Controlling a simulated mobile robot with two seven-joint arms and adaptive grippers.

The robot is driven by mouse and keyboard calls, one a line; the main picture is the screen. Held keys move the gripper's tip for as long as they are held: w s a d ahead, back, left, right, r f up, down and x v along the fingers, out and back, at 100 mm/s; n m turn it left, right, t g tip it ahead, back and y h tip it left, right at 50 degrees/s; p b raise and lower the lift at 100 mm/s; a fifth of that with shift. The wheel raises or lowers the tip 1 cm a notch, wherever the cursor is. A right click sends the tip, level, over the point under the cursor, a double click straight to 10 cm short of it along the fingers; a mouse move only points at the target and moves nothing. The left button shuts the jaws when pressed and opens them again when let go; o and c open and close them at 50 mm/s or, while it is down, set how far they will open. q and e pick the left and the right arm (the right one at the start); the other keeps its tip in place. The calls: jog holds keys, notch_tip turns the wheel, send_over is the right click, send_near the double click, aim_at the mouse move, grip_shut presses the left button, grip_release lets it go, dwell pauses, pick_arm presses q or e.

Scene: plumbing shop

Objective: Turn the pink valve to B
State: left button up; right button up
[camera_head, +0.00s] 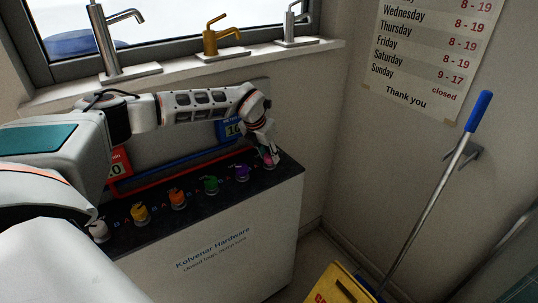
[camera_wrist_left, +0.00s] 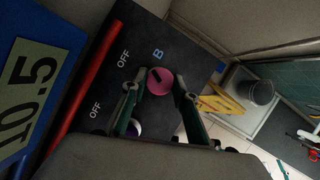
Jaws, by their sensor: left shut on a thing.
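The pink valve (camera_head: 270,160) is the last in the row on the dark counter top, at its right end. My left gripper (camera_head: 267,146) reaches down onto it from above. In the left wrist view the pink valve (camera_wrist_left: 159,81) shows its round top with a dark pointer mark, between the two fingers of my left gripper (camera_wrist_left: 158,88), which is shut on it. A letter B and the words OFF are printed on the panel beside it. My right gripper is not in view.
Purple (camera_head: 242,173), green (camera_head: 211,185), orange (camera_head: 178,200) and yellow (camera_head: 140,212) valves stand in the row left of the pink one. Red and blue pipes run behind.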

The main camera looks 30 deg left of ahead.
pick_arm(q)
jog(key=m+h, duration=0.1)
jog(key=m, duration=0.2)
jog(key=m+g+h, duration=0.1)
jog(key=m, duration=0.3)
jog(key=shift+a+h, duration=0.2)
jog(key=shift+h, duration=0.1)
dwell(0.4)
jog(key=o, duration=1.1)
jog(key=v, duration=1.2)
jog(key=shift+w, duration=0.1)
